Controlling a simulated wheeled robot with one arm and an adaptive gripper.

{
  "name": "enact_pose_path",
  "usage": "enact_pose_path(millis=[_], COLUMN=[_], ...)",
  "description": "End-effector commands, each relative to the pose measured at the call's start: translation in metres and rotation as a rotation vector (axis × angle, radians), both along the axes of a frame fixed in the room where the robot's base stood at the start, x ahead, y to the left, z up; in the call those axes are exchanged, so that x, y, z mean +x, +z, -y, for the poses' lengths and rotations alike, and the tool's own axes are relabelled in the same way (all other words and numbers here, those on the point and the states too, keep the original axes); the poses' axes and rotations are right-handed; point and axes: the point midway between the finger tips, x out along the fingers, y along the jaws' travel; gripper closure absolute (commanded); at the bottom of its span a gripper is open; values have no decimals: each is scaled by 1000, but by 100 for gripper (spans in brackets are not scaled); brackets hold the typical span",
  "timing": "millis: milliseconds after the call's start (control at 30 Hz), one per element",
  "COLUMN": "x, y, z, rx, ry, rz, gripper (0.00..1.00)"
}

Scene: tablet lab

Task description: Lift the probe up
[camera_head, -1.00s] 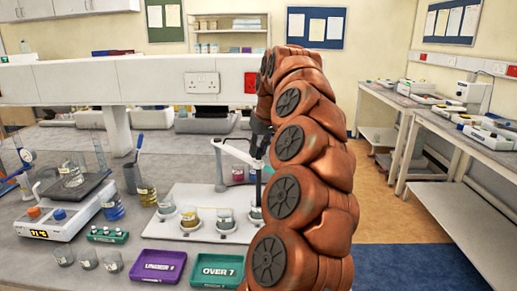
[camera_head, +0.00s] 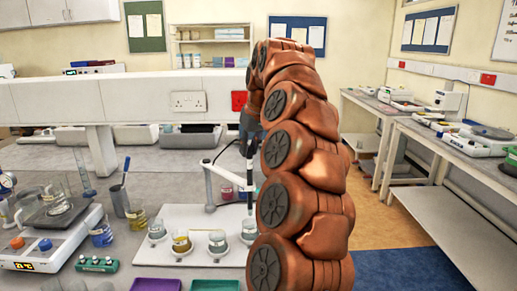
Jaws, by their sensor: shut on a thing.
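The probe (camera_head: 250,182) is a thin dark upright stick, seen just left of my brown arm. My gripper (camera_head: 249,140) is dark, mostly hidden behind my arm, and shut on the upper part of the probe. The probe's lower end hangs near the top of the rightmost beaker (camera_head: 249,232); I cannot tell whether it is inside or above it. A white stand (camera_head: 208,183) with a jointed arm rises beside it from a white board (camera_head: 175,252).
Several beakers stand on the board, one with yellow liquid (camera_head: 181,242). Left are a hotplate (camera_head: 38,245), a blue flask (camera_head: 101,235) and a green rack (camera_head: 97,264). Purple (camera_head: 156,285) and green (camera_head: 214,286) trays lie in front. A shelf wall (camera_head: 60,100) crosses behind.

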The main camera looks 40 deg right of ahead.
Motion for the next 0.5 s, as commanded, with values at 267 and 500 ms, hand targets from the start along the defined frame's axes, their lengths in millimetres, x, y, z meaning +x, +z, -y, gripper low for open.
enact_pose_path(millis=[267,500], x=[1,0], y=[6,4], z=[0,1], rx=[-5,-4], ry=[1,-1], rz=[13,10], gripper=[73,54])
